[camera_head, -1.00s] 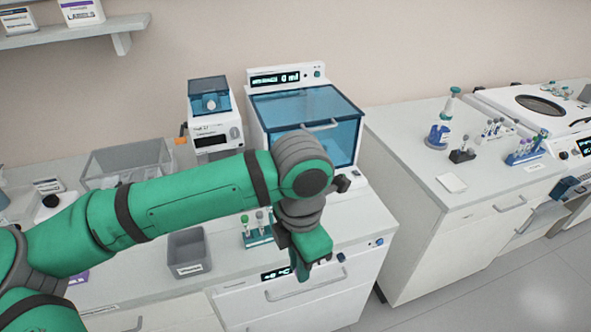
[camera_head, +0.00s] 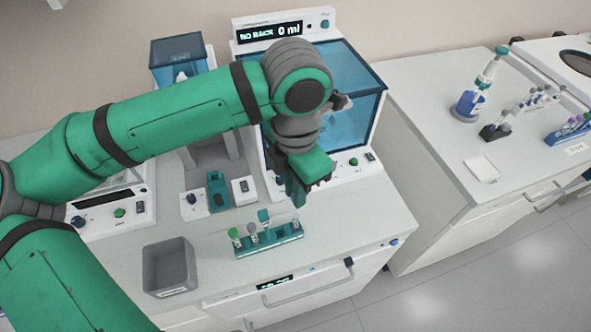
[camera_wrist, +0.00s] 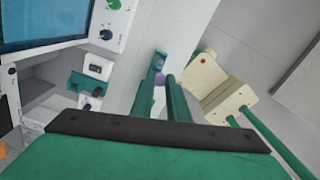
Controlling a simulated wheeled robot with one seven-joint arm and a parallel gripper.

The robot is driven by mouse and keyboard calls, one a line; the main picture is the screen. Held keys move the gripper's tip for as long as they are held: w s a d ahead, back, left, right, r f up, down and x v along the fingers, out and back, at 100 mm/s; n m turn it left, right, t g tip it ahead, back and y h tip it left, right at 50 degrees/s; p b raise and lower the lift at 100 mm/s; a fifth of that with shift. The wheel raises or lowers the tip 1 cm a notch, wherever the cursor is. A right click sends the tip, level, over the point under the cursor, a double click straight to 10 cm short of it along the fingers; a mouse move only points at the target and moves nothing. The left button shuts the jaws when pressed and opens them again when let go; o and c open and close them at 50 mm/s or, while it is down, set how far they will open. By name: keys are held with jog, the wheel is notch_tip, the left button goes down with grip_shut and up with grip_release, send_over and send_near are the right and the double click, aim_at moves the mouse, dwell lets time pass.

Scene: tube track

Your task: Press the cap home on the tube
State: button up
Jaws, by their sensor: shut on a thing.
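My gripper (camera_head: 298,202) points down over the right end of a teal tube rack (camera_head: 270,246). In the wrist view a small purple thing (camera_wrist: 159,80), apparently the cap, is held between my green fingers. It cannot be made out in the head view. A pale tube (camera_head: 295,222) stands at the right end of the rack, directly below my fingertips. Whether cap and tube touch I cannot tell.
An empty grey bin (camera_head: 169,268) stands left of the rack. Behind my arm is a blue-lidded machine (camera_head: 355,100) whose display reads "NO RACK 0 ml".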

aim_at(296, 215)
jog(key=shift+w+f, duration=0.1)
jog(key=shift+f, duration=2.65)
jog(key=shift+f, duration=0.25)
jog(key=shift+f, duration=0.1)
jog(key=shift+f, duration=0.1)
dwell(0.5)
jog(key=shift+f, duration=0.25)
dwell(0.5)
